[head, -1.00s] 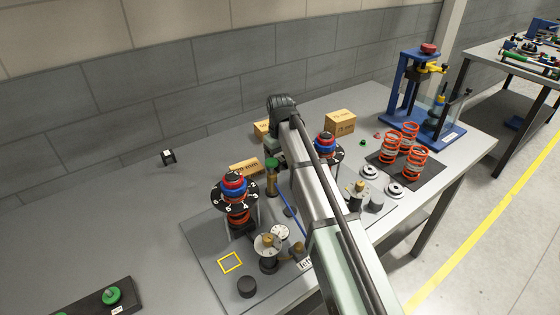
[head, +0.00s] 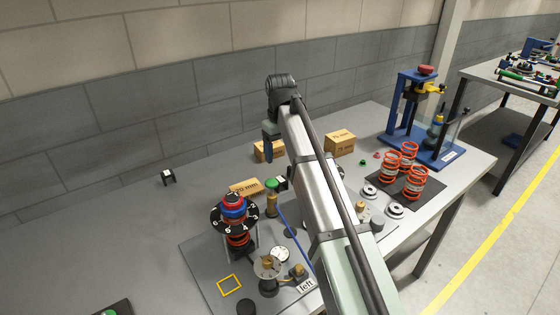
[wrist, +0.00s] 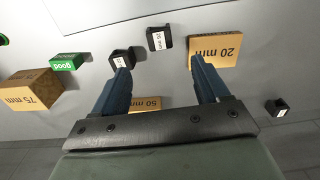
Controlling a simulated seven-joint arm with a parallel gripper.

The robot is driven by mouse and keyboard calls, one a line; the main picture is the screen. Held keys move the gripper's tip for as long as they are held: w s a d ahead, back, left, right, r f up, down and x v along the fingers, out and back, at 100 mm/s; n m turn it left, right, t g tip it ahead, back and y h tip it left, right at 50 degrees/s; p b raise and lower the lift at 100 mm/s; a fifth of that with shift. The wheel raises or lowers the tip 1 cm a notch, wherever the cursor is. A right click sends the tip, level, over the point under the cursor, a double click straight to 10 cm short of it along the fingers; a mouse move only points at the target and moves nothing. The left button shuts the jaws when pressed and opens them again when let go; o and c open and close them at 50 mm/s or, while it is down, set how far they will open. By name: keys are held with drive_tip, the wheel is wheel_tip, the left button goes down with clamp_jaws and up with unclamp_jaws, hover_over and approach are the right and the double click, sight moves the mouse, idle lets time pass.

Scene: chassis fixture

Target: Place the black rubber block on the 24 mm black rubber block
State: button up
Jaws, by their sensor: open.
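Several small black blocks with white labels show in the wrist view. One block (wrist: 158,38) stands beside the 20 mm box; its label is too small to read surely. It also shows in the head view (head: 283,182). A second block (wrist: 122,57) lies near my left fingertip in the picture. A third block (wrist: 277,108) stands apart at the right, and in the head view (head: 168,177) it is alone at the back left. I cannot tell which is the 24 mm one. My gripper (wrist: 159,68) is open and empty above the table, also in the head view (head: 268,157).
Boxes marked 20 mm (wrist: 216,48), 50 mm (wrist: 147,103) and 75 mm (wrist: 30,88) stand near the blocks. A green "good" block (wrist: 66,62) is beside the 75 mm box. The spring fixture (head: 236,215) and a blue press (head: 420,110) flank my arm.

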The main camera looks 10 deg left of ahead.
drive_tip(key=shift+r, duration=0.1)
idle(0.4)
drive_tip(key=t+y, duration=0.1)
hover_over(281, 179)
drive_tip(key=s, duration=0.1)
drive_tip(key=f, duration=0.6)
drive_tip(key=shift+s+d+f, duration=0.1)
drive_tip(key=shift+d+f, duration=0.1)
drive_tip(key=shift+d, duration=0.05)
drive_tip(key=shift+w+a+f, duration=0.1)
drive_tip(key=shift+w+f, duration=0.1)
drive_tip(key=shift+f, duration=0.7)
drive_tip(key=shift+w+a+f, duration=0.1)
drive_tip(key=shift+w+f, duration=0.1)
drive_tip(key=shift+f, duration=0.75)
drive_tip(key=shift+w+a+f, duration=0.1)
drive_tip(key=shift+w+f, duration=0.1)
drive_tip(key=shift+f, duration=0.7)
drive_tip(key=shift+c, duration=0.2)
drive_tip(key=c, duration=1.1)
drive_tip(key=shift+r, duration=0.1)
